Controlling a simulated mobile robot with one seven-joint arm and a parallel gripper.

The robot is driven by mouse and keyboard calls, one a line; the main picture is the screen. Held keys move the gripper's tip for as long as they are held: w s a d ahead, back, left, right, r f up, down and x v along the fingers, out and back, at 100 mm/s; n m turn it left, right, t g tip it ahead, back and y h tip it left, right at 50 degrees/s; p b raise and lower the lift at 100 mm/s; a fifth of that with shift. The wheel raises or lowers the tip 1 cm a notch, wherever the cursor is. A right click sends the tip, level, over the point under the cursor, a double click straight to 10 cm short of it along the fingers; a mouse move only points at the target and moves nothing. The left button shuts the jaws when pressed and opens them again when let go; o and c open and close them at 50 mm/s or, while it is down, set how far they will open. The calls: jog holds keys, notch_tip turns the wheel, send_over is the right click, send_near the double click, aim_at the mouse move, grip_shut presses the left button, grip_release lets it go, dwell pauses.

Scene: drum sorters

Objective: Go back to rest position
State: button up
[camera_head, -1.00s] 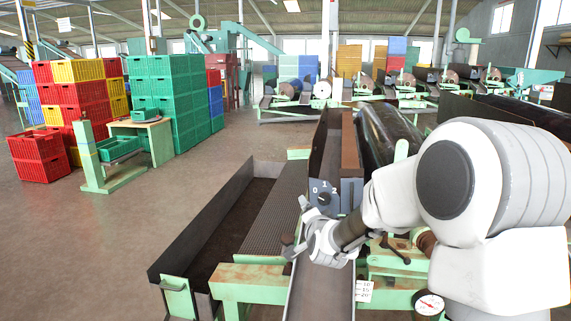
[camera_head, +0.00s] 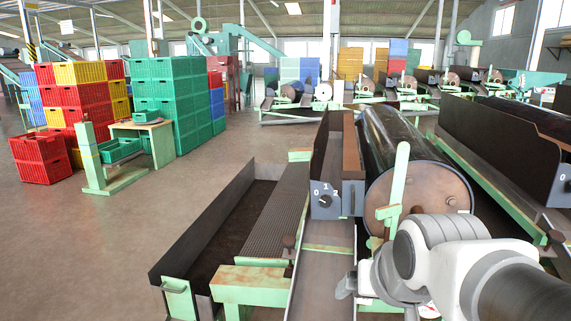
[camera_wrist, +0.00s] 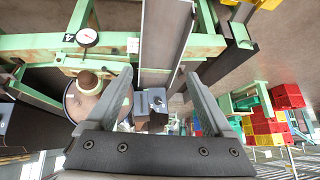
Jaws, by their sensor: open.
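My gripper (camera_head: 347,286) is at the lower right of the head view, low in front of the drum sorter and partly hidden by my own arm. In the wrist view my gripper (camera_wrist: 160,82) shows two grey fingers spread wide with nothing between them. A grey switch box (camera_head: 325,199) with a black knob and the marks 0, 1 and 2 is on the sorter, apart from my gripper. The box also shows beyond the fingers in the wrist view (camera_wrist: 151,103).
A rusty-ended drum (camera_head: 425,192) and a green lever (camera_head: 398,178) stand close to my arm. A long trough (camera_head: 205,215) lies to the left. Stacked green crates (camera_head: 170,95) and red crates (camera_head: 40,150) are farther left. The floor between is clear.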

jog(key=s+d+n+g, duration=0.1)
jog(key=s+d+g, duration=0.1)
jog(key=s, duration=0.7)
notch_tip(320, 180, up, 20)
jog(key=p, duration=2.1)
jog(key=shift+w+a+f, duration=0.15)
jog(key=shift+w+a, duration=0.1)
jog(key=shift+w, duration=0.2)
